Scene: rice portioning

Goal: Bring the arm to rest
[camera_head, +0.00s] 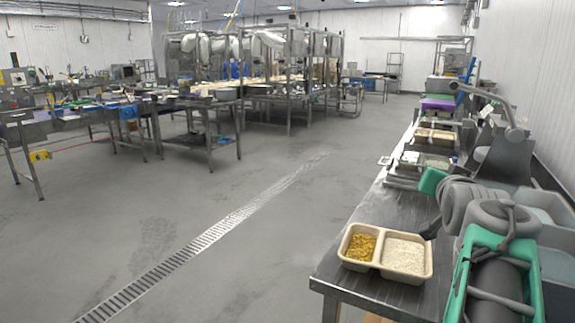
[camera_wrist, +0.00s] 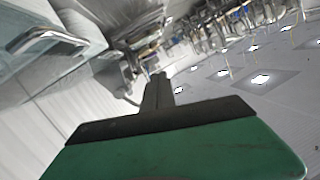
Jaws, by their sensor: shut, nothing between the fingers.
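My gripper (camera_wrist: 159,88) shows in the wrist view. Its dark fingers are together with nothing between them, in front of a black bar and a green body. The wrist view is tilted, with ceiling lights at the right and a blurred worktop and containers at the left. In the head view my green and grey arm is folded over the right side of the steel table (camera_head: 375,288). The fingertips are hard to make out there. A beige two-compartment tray (camera_head: 381,273) sits near the table's front left corner, with yellow food in the left compartment and white rice in the right.
Grey bins (camera_head: 545,215) stand on the right, partly behind my arm. More trays and a purple container (camera_head: 438,103) line the table farther back. The floor (camera_head: 150,215) left of the table is open, with a drain grate. Other steel workbenches (camera_head: 190,103) stand across the room.

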